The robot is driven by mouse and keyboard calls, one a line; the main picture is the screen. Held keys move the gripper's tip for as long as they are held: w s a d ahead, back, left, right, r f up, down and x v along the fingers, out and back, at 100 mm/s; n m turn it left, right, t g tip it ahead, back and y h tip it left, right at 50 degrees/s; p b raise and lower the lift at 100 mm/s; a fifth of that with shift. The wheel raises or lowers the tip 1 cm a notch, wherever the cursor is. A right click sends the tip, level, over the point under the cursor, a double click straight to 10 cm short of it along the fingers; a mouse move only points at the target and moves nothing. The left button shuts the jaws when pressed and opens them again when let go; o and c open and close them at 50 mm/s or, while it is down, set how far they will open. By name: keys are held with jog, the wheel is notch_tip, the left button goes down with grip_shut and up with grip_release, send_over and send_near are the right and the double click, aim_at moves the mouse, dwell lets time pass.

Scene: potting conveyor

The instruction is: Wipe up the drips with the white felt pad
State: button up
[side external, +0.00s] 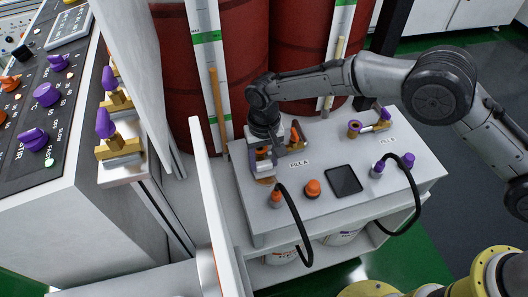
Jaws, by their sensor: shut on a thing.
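My gripper (263,172) points down at the left end of the white bench top, left of the FILL A label. It is shut on a small pale thing that looks like the white felt pad (263,166), though the fingers hide much of it. A small tan-brown patch (266,181) shows on the bench right below the fingertips; it may be a drip. I cannot tell whether the pad touches it. Other drips cannot be made out.
A nozzle with a black hose (294,212), an orange knob (313,188) and a dark square plate (343,180) stand near the gripper. An orange-handled brass valve (296,138) is close behind. Purple-capped parts (378,168) are at right. Red drums (300,50) stand behind.

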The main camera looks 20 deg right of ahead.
jog(key=shift+s+f, duration=0.45)
jog(key=shift+s, duration=1.6)
jog(key=shift+w, duration=1.95)
jog(key=shift+w+d, duration=0.15)
jog(key=shift+d, duration=0.05)
jog(key=shift+s, duration=2.05)
jog(key=shift+w, duration=1.85)
jog(key=shift+w+a+r, duration=0.1)
jog(key=shift+w+r, duration=0.1)
jog(key=shift+w, duration=0.05)
jog(key=shift+s+r, duration=0.1)
jog(key=shift+r, duration=3.75)
